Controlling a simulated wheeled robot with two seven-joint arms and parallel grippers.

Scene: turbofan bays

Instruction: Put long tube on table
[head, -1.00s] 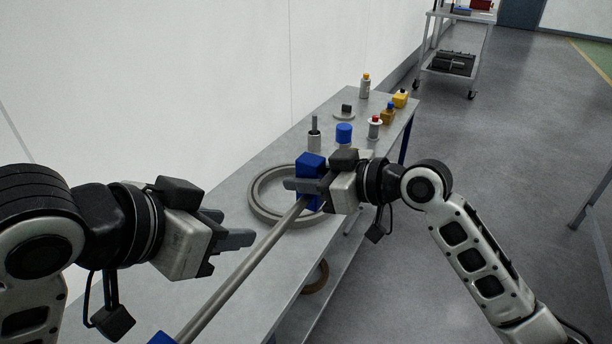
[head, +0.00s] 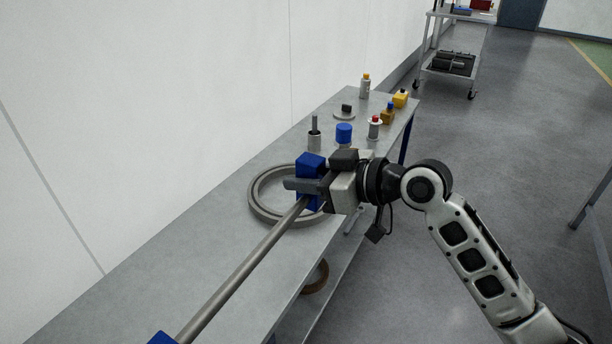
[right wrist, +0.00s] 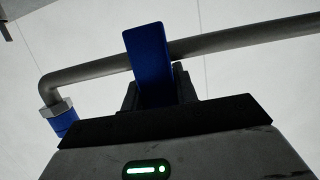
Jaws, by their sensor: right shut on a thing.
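The long tube (head: 245,262) is a thin grey pipe with blue parts. It runs from my right gripper down to the lower left of the head view, over the table (head: 190,235). My right gripper (head: 303,187) is shut on the tube at its blue block (head: 310,165), above the grey ring. In the right wrist view the blue block (right wrist: 147,60) stands between the fingers, and the tube (right wrist: 240,41) bends down at left to a blue end (right wrist: 64,122). Whether the tube touches the table cannot be told. My left gripper is out of view.
A grey ring (head: 262,207) lies on the table under the right gripper. Several small bottles and parts, such as a blue-capped one (head: 344,131), stand toward the far end. The near left tabletop is bare. A wheeled cart (head: 446,62) stands far back.

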